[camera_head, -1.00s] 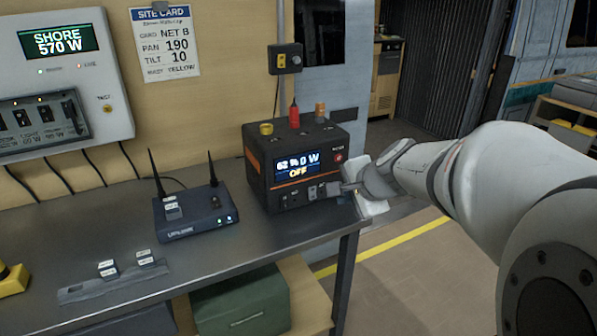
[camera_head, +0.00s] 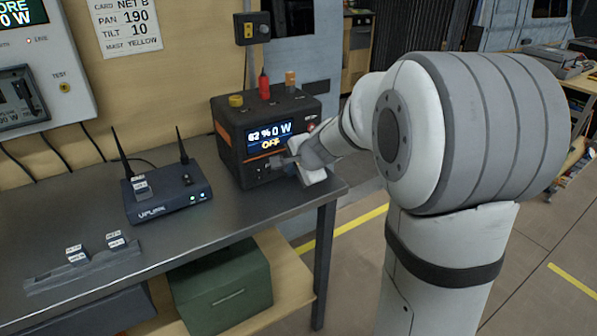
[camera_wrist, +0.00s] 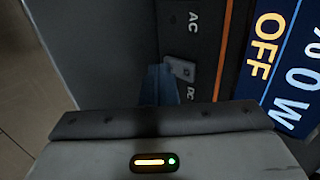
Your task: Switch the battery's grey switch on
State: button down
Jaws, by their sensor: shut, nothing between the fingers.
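The battery (camera_head: 232,148) is a black box with an orange stripe on the bench. Its screen (camera_head: 270,137) reads 62 %, 0 W and OFF. My gripper (camera_head: 284,163) is shut and empty at the lower front of the battery, below the screen. In the wrist view a small grey switch plate (camera_wrist: 180,70) lies on the battery's front between the AC and DC labels. The shut fingers (camera_wrist: 160,86) point at the front right beside this plate; I cannot tell whether they touch. In the head view my gripper hides part of the lower front.
A router with antennas (camera_head: 168,200) stands left of the battery. A rack (camera_head: 85,272) with small labelled pieces lies at the bench's front left. A red plug (camera_head: 264,88) rises from the battery's top. The bench's right edge is close to my arm.

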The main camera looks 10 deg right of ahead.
jog(key=shift+w+f, duration=0.1)
dwell(0.3)
jog(key=b, duration=0.2)
jog(key=shift+w+f+b, duration=0.1)
jog(key=shift+f+b, duration=0.2)
jog(key=shift+r+p, duration=0.3)
jog(key=shift+r, duration=0.15)
jog(key=shift+r+p, duration=0.7)
jog(key=shift+r, duration=0.05)
jog(key=shift+f, duration=0.1)
